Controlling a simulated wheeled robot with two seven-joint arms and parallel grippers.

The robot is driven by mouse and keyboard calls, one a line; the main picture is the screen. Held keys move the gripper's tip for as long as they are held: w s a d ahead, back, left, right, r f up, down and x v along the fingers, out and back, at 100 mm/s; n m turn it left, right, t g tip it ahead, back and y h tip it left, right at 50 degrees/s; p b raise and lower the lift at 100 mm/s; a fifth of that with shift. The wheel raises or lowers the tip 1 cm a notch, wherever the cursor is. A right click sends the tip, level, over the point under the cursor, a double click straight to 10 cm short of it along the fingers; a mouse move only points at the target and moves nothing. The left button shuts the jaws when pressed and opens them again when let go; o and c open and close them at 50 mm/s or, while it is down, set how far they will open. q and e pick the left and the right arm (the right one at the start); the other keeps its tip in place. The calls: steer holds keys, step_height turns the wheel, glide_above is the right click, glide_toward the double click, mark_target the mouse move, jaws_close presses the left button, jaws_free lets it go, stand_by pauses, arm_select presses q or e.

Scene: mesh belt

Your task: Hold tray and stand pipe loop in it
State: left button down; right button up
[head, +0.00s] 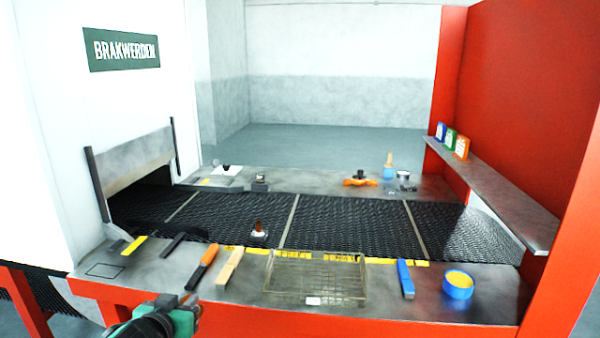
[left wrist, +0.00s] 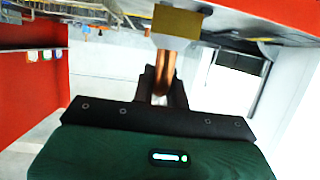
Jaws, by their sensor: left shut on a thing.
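The wire mesh tray (head: 315,278) rests on the steel front ledge near the middle, its far side by the belt; I see no gripper at it. My left gripper (head: 186,304) is low at the left front, in front of the ledge and left of the tray. In the left wrist view its dark fingers (left wrist: 162,92) are shut on a copper-coloured pipe piece (left wrist: 163,68), which I take for the pipe loop. Only part of this piece shows, so its full shape is hidden. My right gripper is not in view.
The black mesh belt (head: 345,226) runs behind the ledge, with a small copper-topped piece (head: 258,229) on it. Left of the tray lie an orange-black tool (head: 203,266) and a tan bar (head: 230,265).

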arm_select(q)
steer(key=s+d+f+n+y, duration=0.1)
steer(key=s+d+f, duration=0.2)
steer(key=s+f, duration=0.2)
steer(key=shift+s+f, duration=0.3)
steer(key=shift+f, duration=0.5)
